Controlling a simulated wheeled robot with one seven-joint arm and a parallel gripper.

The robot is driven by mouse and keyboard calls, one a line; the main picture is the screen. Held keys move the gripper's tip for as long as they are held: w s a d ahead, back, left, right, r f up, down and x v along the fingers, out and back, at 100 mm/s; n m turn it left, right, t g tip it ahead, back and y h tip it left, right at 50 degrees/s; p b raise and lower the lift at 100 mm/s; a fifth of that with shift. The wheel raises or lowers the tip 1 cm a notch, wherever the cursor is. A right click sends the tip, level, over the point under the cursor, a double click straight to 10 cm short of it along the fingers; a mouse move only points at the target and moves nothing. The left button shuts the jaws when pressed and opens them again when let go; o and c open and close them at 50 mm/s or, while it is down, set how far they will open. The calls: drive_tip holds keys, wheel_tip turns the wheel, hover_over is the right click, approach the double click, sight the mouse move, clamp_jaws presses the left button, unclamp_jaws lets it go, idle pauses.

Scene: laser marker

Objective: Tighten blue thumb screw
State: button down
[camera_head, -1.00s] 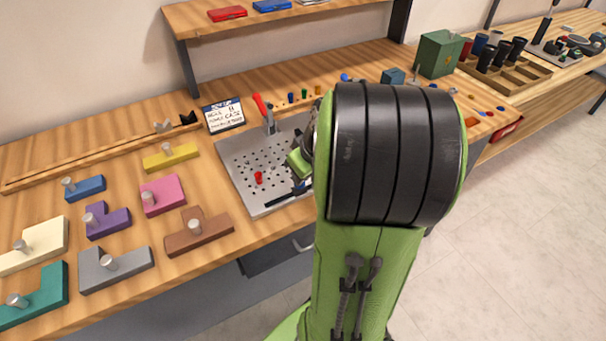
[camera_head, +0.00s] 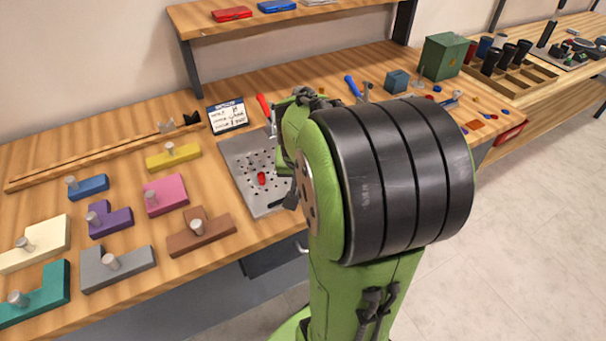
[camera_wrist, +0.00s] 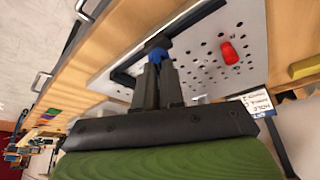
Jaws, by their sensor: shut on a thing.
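In the wrist view my gripper (camera_wrist: 157,72) is shut on the blue thumb screw (camera_wrist: 156,56), whose blue head shows between the fingertips. The screw is at a dark bar (camera_wrist: 122,79) along one edge of the grey perforated plate (camera_wrist: 204,50). How far the screw is seated cannot be seen. In the head view the plate (camera_head: 240,150) lies on the bench, and my arm hides the screw and the fingers. A red thumb screw (camera_wrist: 229,53) stands on the plate, apart from my gripper; it also shows in the head view (camera_head: 261,178).
Several coloured blocks with pegs, such as the brown one (camera_head: 201,237), lie left of the plate. A card (camera_head: 227,116) and a red-handled clamp (camera_head: 264,107) are at the plate's back edge. Tools and a green box (camera_head: 442,56) lie farther right.

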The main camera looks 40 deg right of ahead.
idle(0.4)
drive_tip(key=c, duration=1.2)
unclamp_jaws()
drive_tip(key=shift+c, duration=0.2)
drive_tip(key=p+v, duration=0.5)
drive_tip(key=v, duration=1)
drive_tip(key=shift+r+p, duration=0.35)
drive_tip(key=shift+r, duration=0.05)
